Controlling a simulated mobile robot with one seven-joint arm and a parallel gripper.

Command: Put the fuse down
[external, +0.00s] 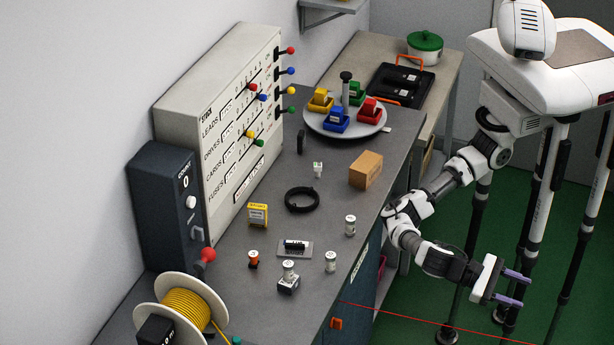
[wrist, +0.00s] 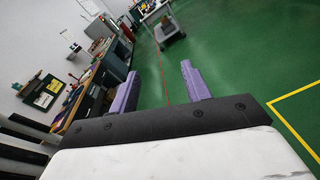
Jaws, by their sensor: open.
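Several small fuse-like cylinders are on the grey bench (external: 222,290). One white cylinder (external: 350,225) stands upright near the bench's right edge. A second white cylinder (external: 331,262) stands upright nearer the front. A third white cylinder (external: 289,269) sits upright on a small block (external: 288,285). An orange cylinder (external: 253,259) stands to its left. I cannot tell which one is the task's fuse. My gripper (external: 518,289) is open and empty, out over the green floor to the right of the bench. In the wrist view its purple fingers (wrist: 158,84) are wide apart with nothing between them.
A panel with coloured knobs (external: 225,120) and a dark box with a red-tipped lever (external: 165,200) stand along the wall. A cardboard box (external: 366,169), a black cable coil (external: 302,200), a round tray (external: 314,122) and a yellow wire spool (external: 177,300) occupy the bench. The floor around my gripper is clear.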

